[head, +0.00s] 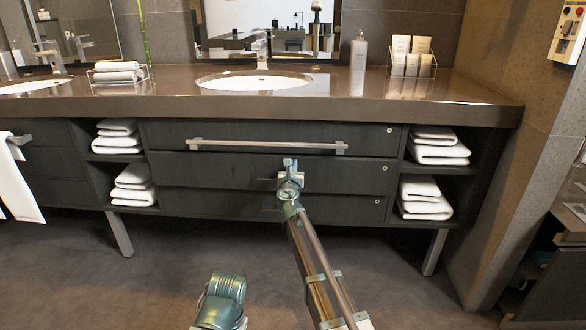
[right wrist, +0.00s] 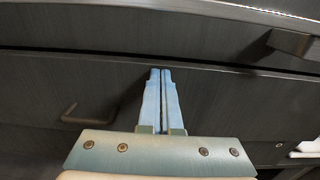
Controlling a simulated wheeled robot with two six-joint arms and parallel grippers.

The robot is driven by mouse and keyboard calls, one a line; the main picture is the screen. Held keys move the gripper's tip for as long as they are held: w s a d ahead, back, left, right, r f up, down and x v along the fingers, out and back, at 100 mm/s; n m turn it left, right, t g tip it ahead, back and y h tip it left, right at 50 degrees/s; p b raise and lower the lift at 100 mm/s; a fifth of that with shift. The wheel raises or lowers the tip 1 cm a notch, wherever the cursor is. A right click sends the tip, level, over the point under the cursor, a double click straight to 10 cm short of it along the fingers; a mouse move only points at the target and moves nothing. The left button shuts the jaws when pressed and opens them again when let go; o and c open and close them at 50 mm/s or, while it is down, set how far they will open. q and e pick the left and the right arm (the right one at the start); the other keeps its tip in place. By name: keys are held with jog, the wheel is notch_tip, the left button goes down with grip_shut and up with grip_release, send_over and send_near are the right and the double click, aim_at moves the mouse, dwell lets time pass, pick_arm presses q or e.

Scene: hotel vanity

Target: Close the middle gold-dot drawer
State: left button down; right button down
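The vanity's central stack has three dark drawers. The middle drawer (head: 225,170) lies under the top drawer (head: 170,132), and the bottom drawer (head: 225,203) is below it. A small light dot (head: 384,168) marks the middle drawer's right end; its gold colour is not clear. My right gripper (head: 290,163) is in front of the middle drawer, right of its centre. In the right wrist view its fingers (right wrist: 160,75) are pressed together, empty, tips just below a dark seam at a drawer front (right wrist: 220,100). I cannot tell whether they touch, or how far the drawer is open.
A long bar handle (head: 265,145) spans the stack above my right gripper. Shelves with folded white towels (head: 440,147) flank the drawers. The brown counter (head: 350,108) overhangs them. A white towel (head: 15,180) hangs at left. The floor (head: 130,290) in front is clear.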

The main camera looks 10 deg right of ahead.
jog(key=x, duration=0.3)
jog(key=shift+w, duration=0.1)
jog(key=shift+d+r, duration=0.1)
jog(key=v, duration=1.5)
